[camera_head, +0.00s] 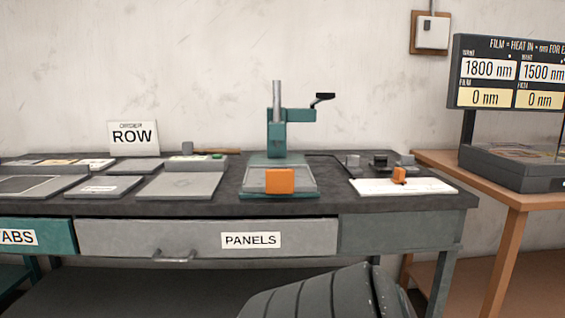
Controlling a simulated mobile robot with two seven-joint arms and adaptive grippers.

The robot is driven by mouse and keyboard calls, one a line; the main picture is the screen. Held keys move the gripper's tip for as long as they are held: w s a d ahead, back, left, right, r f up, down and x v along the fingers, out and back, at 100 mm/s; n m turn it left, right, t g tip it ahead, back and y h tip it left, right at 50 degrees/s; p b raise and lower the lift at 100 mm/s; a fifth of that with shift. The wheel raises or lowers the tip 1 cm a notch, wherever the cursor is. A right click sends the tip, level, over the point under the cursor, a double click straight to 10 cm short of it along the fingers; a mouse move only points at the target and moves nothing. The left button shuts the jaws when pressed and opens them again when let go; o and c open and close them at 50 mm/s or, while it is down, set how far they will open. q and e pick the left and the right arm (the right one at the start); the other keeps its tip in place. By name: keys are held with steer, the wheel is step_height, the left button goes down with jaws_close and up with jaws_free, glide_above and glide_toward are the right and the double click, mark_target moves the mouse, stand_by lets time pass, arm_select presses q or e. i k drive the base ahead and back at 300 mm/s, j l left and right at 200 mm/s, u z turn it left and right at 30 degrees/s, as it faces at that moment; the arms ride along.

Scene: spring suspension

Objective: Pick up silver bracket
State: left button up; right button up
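No part clearly shows itself as the silver bracket. Small grey metal-looking pieces stand behind the white board at the bench's right end, one at the left (353,161) and one at the right (405,160); they are too small to tell their shape. Neither of my grippers is in view.
The dark bench top (335,196) carries a green press (278,140) with an orange block (280,181), flat grey plates (180,186) and a white board (425,187). A PANELS drawer (300,238) is below. A wooden table (500,189) with a display (500,75) stands right.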

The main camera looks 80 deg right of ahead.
mark_target(352, 161)
steer(key=z, duration=3.15)
